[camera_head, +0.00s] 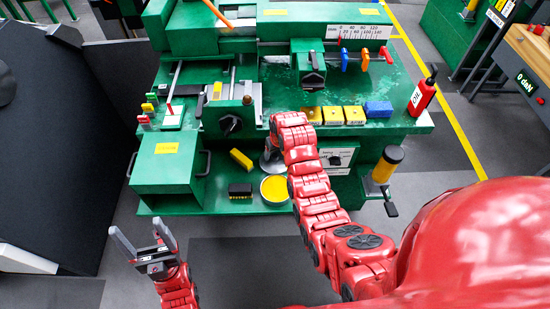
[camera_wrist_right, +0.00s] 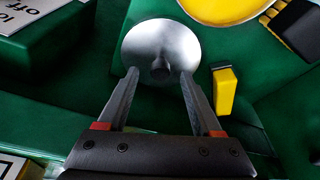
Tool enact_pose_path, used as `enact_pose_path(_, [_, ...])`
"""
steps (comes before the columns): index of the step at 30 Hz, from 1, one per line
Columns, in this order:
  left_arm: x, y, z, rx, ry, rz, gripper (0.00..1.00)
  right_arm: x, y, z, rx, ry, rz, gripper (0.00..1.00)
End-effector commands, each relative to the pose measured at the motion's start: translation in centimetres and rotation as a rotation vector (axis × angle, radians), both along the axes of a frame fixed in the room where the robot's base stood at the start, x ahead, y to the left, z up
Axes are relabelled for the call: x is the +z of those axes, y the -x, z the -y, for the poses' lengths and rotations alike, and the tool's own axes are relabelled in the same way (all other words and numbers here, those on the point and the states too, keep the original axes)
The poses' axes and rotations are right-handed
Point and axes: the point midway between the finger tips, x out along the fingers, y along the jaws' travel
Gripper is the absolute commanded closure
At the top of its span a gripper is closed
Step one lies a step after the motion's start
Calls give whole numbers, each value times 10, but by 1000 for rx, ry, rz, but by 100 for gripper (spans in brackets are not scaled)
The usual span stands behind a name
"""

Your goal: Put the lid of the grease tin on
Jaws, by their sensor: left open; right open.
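The lid is a silver disc with a small central knob (camera_wrist_right: 160,70) in the right wrist view. It also shows in the head view (camera_head: 270,163), partly hidden by my right arm. My right gripper (camera_wrist_right: 160,76) is open, with its fingertips on either side of the knob; I cannot tell if they touch the lid. The grease tin (camera_head: 275,188) stands open on the green lower shelf, full of yellow grease, just nearer than the lid. The tin also shows at the top of the right wrist view (camera_wrist_right: 225,8). My left gripper (camera_head: 138,235) is open and empty, left of the shelf.
A yellow block (camera_head: 241,158) and a black block (camera_head: 240,190) lie on the shelf left of the lid and tin. A green box (camera_head: 165,165) stands further left. A yellow-topped cylinder (camera_head: 387,163) is at right. Several yellow blocks and a red oil bottle (camera_head: 422,97) stand above.

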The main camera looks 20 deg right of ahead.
Motion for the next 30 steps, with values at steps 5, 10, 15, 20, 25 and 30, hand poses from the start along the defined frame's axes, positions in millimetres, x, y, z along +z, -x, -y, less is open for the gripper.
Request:
enact_pose_path(5, [4,0,0,0,0,0,21,-10,-2,0,0,0,-1,33])
enact_pose_path(10, [3,0,0,0,0,0,21,-11,-2,0,0,0,0,33])
enact_pose_path(15, [3,0,0,0,0,0,21,-11,-2,0,0,0,0,51])
enact_pose_path(20, [3,0,0,0,0,0,21,-11,-2,0,0,0,0,80])
enact_pose_path(25, [3,0,0,0,0,0,21,-11,-2,0,0,0,0,100])
enact_pose_path(30, [3,0,0,0,0,0,21,-11,-2,0,0,0,0,100])
